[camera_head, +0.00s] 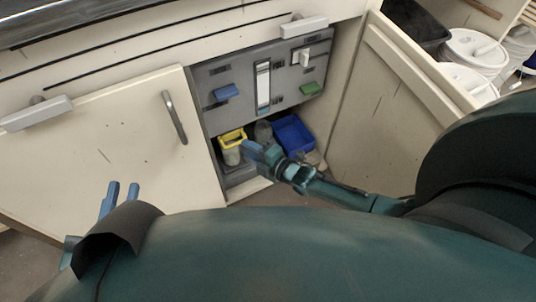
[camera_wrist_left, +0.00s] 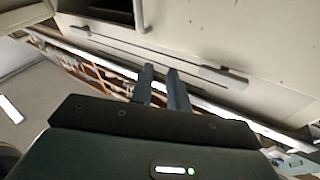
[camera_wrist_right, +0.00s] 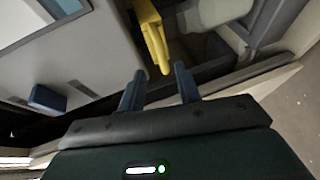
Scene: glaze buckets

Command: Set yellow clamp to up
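The clamp's yellow bar and prongs show at the top middle of the right wrist view (camera_wrist_right: 152,35). My right gripper (camera_head: 256,149) is inside the cabinet opening, just right of the clamp. In the right wrist view its fingers (camera_wrist_right: 158,85) are apart with nothing between them, and the clamp's lower end lies just beyond the tips. My left gripper (camera_head: 122,188) is open and empty, far left in front of the cream door; its fingers also show in the left wrist view (camera_wrist_left: 161,78).
A blue bin (camera_head: 293,135) and a grey bottle (camera_head: 263,132) stand right of the clamp. The grey panel above carries a blue handle (camera_head: 227,92), a green handle (camera_head: 310,89) and a white switch (camera_head: 304,57). Open cream doors flank the cabinet; white buckets (camera_head: 474,50) stand at upper right.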

